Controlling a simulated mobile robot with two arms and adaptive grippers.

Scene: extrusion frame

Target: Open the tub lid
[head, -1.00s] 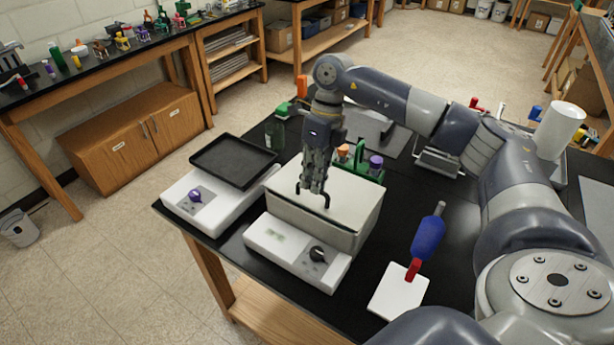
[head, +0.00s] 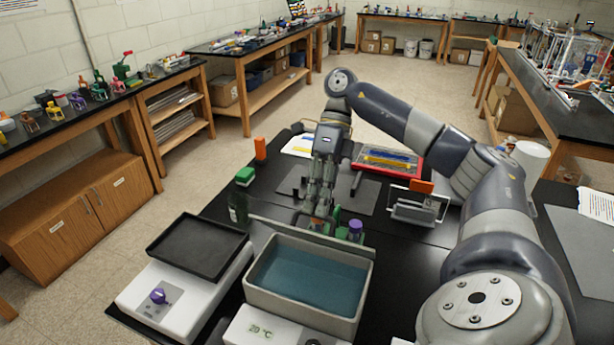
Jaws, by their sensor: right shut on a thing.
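The tub (head: 298,311) is a pale grey water bath standing on the black bench at lower centre. It is uncovered, and blue water shows inside. Its lid (head: 285,227) stands raised along the tub's far edge and shows almost edge-on as a thin pale strip. My right gripper (head: 319,212) points down just behind that strip, shut on the lid's handle, which the fingers and lid mostly hide. The front of the bath base with its 20 °C display (head: 261,331) is cut off by the picture's bottom edge. My left gripper is not in view.
A balance with a black tray (head: 197,253) and purple knob stands left of the tub.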

